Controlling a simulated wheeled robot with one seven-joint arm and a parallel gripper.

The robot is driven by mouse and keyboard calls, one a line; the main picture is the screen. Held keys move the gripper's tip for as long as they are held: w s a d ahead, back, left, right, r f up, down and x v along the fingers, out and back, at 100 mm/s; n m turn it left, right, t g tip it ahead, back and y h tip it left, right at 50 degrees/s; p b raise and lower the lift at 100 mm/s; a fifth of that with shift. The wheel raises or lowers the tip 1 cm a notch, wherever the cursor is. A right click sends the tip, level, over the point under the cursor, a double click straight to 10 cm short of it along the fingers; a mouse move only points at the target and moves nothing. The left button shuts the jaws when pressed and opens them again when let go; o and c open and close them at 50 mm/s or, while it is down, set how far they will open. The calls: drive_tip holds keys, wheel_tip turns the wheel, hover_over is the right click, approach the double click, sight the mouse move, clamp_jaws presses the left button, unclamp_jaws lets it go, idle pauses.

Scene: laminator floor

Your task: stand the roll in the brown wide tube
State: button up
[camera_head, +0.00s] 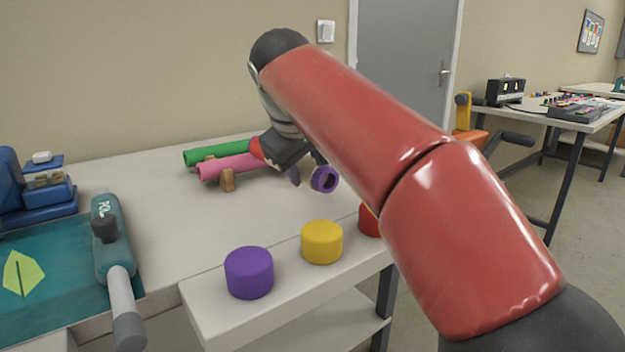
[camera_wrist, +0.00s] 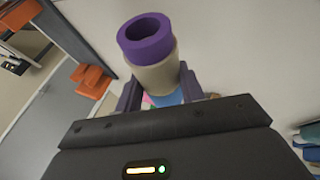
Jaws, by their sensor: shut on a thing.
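My gripper (camera_head: 306,172) is above the white bench, beside the rack of rolls. In the wrist view, my gripper (camera_wrist: 160,92) is shut on a hollow roll with a tan body (camera_wrist: 158,76) and a purple end ring (camera_wrist: 147,37). The roll's open purple end points away from the gripper. In the head view only its purple end (camera_head: 324,179) shows clearly; the gripper and arm hide the rest. I cannot pick out a brown wide tube in either view.
A green roll (camera_head: 215,153) and a pink roll (camera_head: 228,167) lie on a wooden rack (camera_head: 228,181). Purple (camera_head: 249,272), yellow (camera_head: 322,242) and red (camera_head: 370,220) caps stand along the front ledge. The bench middle is clear.

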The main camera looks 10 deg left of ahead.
drive_tip(key=shift+f, duration=0.1)
drive_tip(key=shift+s+f, duration=0.1)
drive_tip(key=shift+f, duration=0.45)
drive_tip(key=o, duration=1)
drive_tip(key=shift+r, duration=0.35)
drive_tip(key=p+v, duration=0.3)
drive_tip(key=v, duration=0.9)
drive_tip(key=shift+r, duration=0.2)
